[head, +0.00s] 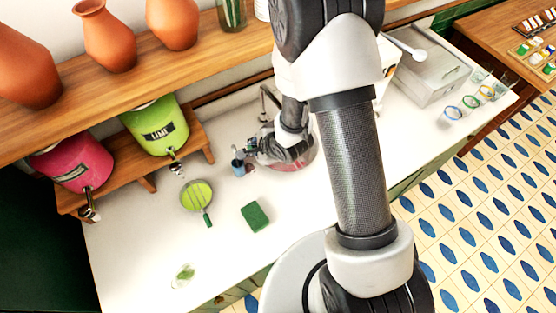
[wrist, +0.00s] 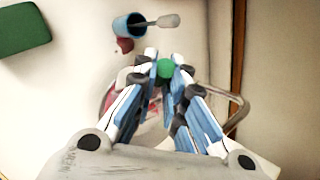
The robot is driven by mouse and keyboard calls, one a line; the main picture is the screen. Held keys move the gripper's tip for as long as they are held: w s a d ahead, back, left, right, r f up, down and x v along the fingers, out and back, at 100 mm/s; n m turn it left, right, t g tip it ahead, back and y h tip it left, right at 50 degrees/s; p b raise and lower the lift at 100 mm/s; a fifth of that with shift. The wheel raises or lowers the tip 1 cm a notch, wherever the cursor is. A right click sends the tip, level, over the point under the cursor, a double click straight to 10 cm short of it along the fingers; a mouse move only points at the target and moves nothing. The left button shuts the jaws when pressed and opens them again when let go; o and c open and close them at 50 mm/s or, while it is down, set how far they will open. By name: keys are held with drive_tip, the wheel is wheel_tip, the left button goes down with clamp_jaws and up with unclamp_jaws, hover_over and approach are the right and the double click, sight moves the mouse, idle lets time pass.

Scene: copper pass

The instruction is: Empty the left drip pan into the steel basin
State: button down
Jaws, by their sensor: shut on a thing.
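My gripper (wrist: 165,66) is shut on a green handle (wrist: 165,70), seen nearly end-on in the wrist view; it matches the other pan's handle. I take it as the left drip pan's; its dish is largely hidden by my fingers. In the head view my gripper (head: 262,150) is over the steel basin (head: 309,158), which shows reddish inside. I cannot tell the pan's tilt or contents. Another drip pan (head: 197,196), with lime liquid, lies under the lime dispenser (head: 157,130).
A blue cup (head: 238,168) with a pale-ended utensil is beside the basin, with a red patch (wrist: 125,45) near it. A green sponge (head: 255,217) lies on the white counter. The red dispenser (head: 72,164) has no pan visible below. A wooden shelf (head: 200,70) overhangs.

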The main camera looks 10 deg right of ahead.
drive_tip(key=shift+s+d+r+y, duration=0.1)
drive_tip(key=shift+d+r+y, duration=0.15)
drive_tip(key=shift+d, duration=0.3)
drive_tip(key=shift+s+d+r+y, duration=0.1)
drive_tip(key=shift+d+y, duration=0.25)
drive_tip(key=shift+d, duration=0.3)
